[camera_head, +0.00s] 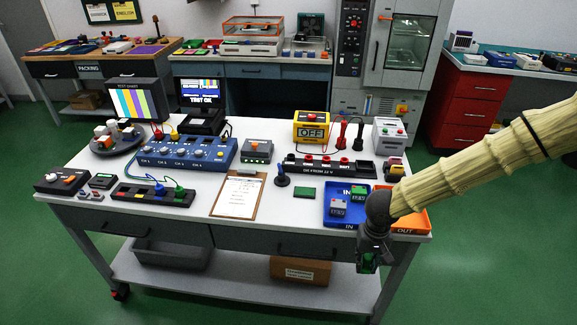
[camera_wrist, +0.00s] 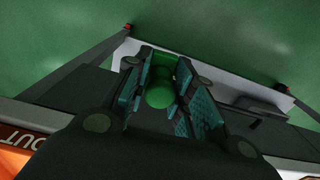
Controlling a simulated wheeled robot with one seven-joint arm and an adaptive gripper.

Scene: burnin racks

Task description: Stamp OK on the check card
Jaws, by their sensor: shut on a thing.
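The check card (camera_head: 238,193) appears to be the white printed sheet on a brown clipboard (camera_head: 219,212) near the table's front middle. Its print is too small to read. My gripper (camera_head: 368,263) hangs beyond the table's front edge at the right. It is shut on a green stamp-like piece; the wrist view shows its round green part (camera_wrist: 160,90) between the fingers (camera_wrist: 166,98). Its stamping face is hidden. A flat green pad (camera_head: 305,194) lies right of the clipboard. A dark upright knob-handled piece (camera_head: 282,178) stands on the table between them.
A blue IN tray (camera_head: 337,222) with small grey-green units and an orange OUT tray (camera_head: 418,219) sit near my arm. The OUT tray also shows in the wrist view (camera_wrist: 14,160). A black strip with plugs (camera_head: 150,196) lies left of the clipboard. Instruments fill the table's back.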

